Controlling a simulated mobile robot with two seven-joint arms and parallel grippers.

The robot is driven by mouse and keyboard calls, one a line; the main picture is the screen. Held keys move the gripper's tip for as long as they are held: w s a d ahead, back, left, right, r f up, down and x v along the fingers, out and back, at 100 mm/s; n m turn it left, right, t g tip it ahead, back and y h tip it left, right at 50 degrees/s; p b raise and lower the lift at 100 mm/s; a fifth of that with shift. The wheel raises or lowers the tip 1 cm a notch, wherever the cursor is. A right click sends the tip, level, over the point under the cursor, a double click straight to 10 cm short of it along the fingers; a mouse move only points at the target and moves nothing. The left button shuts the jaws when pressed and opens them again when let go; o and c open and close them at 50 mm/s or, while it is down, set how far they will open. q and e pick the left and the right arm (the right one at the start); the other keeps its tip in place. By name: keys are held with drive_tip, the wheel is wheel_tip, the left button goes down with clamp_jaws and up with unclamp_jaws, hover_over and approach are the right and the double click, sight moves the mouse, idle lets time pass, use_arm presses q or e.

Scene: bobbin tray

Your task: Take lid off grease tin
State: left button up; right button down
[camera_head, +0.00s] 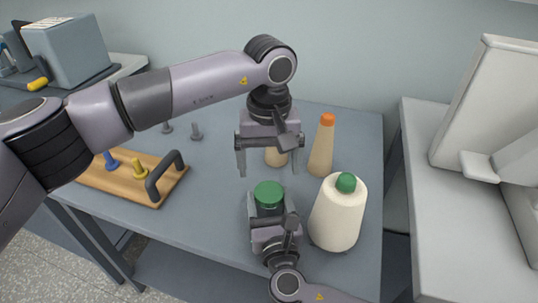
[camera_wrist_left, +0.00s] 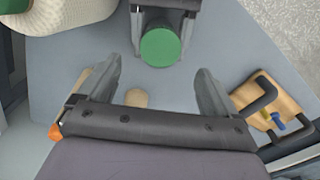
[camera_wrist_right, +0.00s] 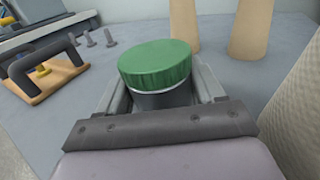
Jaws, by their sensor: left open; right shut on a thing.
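The grease tin (camera_wrist_right: 168,98) is a grey cylinder with a wide green lid (camera_wrist_right: 155,62) seated on top. My right gripper (camera_head: 268,207) is shut around the tin's body below the lid, with the tin upright in the right wrist view. The lid also shows in the head view (camera_head: 269,192) and the left wrist view (camera_wrist_left: 160,47). My left gripper (camera_head: 268,168) is open and empty, pointing down, above and just behind the lid in the head view. Its two fingers are apart from the lid.
A large cream cone with a green tip (camera_head: 338,215) stands close right of the tin. A tan cone with an orange tip (camera_head: 322,150) and a shorter tan one (camera_head: 276,157) stand behind. A wooden tray (camera_head: 120,180) with a dark handle and pegs lies left. Grey pegs (camera_head: 196,132) stand farther back.

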sight(269, 191)
use_arm(q)
wheel_tip(269, 191, down, 7)
drive_tip(key=shift+r, duration=0.1)
idle(0.3)
